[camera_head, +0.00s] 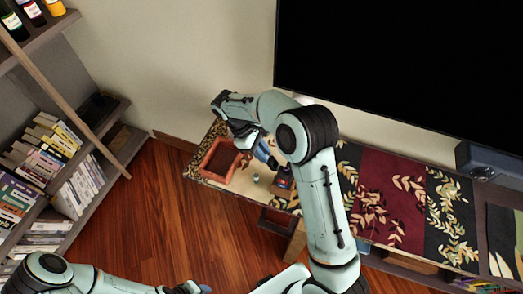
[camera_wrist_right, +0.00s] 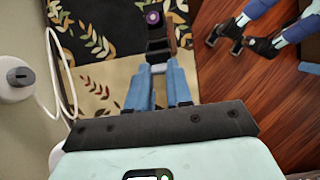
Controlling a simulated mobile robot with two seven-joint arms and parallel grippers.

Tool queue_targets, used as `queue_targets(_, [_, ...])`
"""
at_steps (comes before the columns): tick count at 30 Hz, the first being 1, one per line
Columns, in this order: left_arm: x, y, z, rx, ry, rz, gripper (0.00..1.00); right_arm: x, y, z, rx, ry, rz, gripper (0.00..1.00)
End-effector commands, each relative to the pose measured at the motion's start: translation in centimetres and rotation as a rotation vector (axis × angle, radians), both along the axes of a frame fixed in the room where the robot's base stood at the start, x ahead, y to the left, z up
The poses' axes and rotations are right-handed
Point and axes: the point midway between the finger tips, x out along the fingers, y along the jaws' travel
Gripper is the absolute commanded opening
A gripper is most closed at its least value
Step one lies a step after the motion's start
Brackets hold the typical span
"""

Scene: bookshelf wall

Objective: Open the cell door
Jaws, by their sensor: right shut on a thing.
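My right gripper (camera_head: 266,156) reaches down over the low cabinet's patterned top, its blue fingers partly behind my arm. In the right wrist view its fingers (camera_wrist_right: 163,70) point at a small dark boxy thing (camera_wrist_right: 158,32) with a round purple spot, and they are shut on its near grey part. In the head view a small dark box with a reddish face (camera_head: 284,181) stands just beside the gripper. I cannot make out a cell door for certain. My left gripper (camera_head: 188,288) is low at the bottom edge; in the wrist view its two dark-tipped fingers (camera_wrist_right: 233,40) are apart and empty.
A reddish-brown tray (camera_head: 206,163) and a small pale jar (camera_head: 256,177) are on the cabinet top. A large black screen (camera_head: 400,70) is above it. Bookshelves (camera_head: 75,150) stand at the left. The wooden floor (camera_head: 150,220) between is clear.

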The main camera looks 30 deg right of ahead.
Motion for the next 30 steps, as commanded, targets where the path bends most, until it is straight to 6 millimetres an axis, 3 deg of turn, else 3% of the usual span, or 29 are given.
queue_targets(1, [0.0, 0.0, 0.0, 0.000, 0.000, 0.000, 0.43, -0.1, 0.0, -0.1, 0.001, 0.003, -0.001, 0.00])
queue_targets(2, [0.0, 0.0, 0.0, 0.000, 0.000, 0.000, 0.43, -0.1, 0.0, -0.1, 0.001, 0.003, -0.001, 0.23])
queue_targets(4, [0.0, 0.0, 0.0, 0.000, 0.000, 0.000, 0.43, -0.1, 0.0, -0.2, 0.001, 0.003, -0.001, 0.46])
queue_targets(17, [0.3, 0.0, 0.3, 0.000, -0.003, 0.000, 0.43, 0.5, 0.4, 0.9, 0.002, -0.001, 0.001, 0.47])
queue_targets(30, [3.7, 0.0, 3.3, 0.000, -0.042, 0.001, 0.43, 4.4, 3.2, 9.1, 0.002, -0.005, 0.001, 0.47])
